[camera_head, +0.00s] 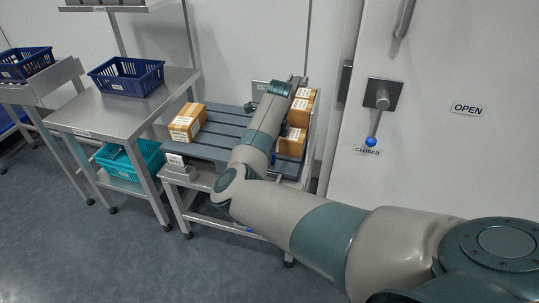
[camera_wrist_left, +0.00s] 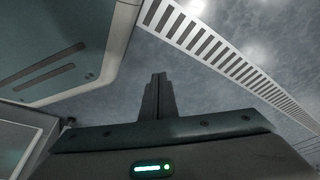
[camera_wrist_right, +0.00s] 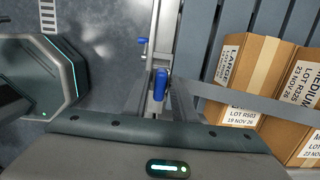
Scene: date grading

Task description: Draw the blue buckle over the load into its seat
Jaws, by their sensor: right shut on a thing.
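The blue buckle (camera_wrist_right: 161,80) shows in the right wrist view, upright in front of my right gripper (camera_wrist_right: 160,98), which is shut on it. The buckle is beside the grey slatted deck. A second small blue part (camera_wrist_right: 142,41) sits beyond it along a metal rail; I cannot tell whether it is the seat. The load is brown cartons (camera_head: 187,121) on the grey deck (camera_head: 222,128), with others (camera_head: 291,144) at its right. In the head view my right arm crosses the deck and hides most of the gripper and buckle. My left gripper (camera_wrist_left: 155,95) is shut and empty.
A steel table (camera_head: 135,105) with a dark blue crate (camera_head: 126,76) stands left of the deck, a teal crate (camera_head: 130,160) beneath it. A door with a lever handle (camera_head: 376,120) is at the right. The floor in front is clear.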

